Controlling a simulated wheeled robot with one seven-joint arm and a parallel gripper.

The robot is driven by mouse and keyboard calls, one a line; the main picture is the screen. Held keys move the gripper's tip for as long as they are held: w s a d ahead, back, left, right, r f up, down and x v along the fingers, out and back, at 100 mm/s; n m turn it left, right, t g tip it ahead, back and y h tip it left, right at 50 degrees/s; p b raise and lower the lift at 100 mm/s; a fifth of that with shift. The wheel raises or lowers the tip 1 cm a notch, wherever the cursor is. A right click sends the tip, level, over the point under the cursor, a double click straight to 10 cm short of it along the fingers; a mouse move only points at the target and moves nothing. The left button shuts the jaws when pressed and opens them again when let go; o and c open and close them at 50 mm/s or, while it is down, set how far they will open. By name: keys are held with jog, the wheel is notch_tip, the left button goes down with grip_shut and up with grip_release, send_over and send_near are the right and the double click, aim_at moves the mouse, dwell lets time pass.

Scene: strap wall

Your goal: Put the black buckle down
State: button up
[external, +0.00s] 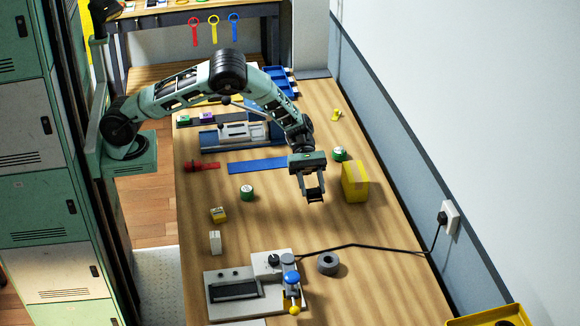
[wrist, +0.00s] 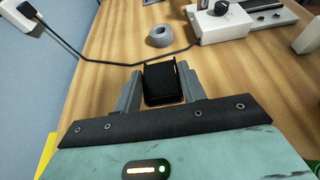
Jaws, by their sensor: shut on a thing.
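My gripper (external: 314,195) is shut on the black buckle (wrist: 162,84). The buckle sits between the two grey fingers in the wrist view, where my gripper (wrist: 160,90) shows close up. In the external view the buckle (external: 314,196) is a small dark shape at the fingertips, over the wooden table (external: 270,215). I cannot tell whether the buckle touches the table or is held just above it.
A grey ring (external: 328,263) and a device with a black cable (external: 372,246) are nearer the front. Bare wood lies left of my gripper.

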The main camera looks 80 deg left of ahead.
aim_at(311, 216)
notch_tip(311, 216, down, 9)
jog(key=shift+p, duration=1)
jog(key=shift+f, duration=0.15)
jog(key=o, duration=1)
jog(key=shift+r, duration=0.3)
jog(key=b+v, duration=0.3)
jog(key=v, duration=0.8)
jog(key=shift+a, duration=0.45)
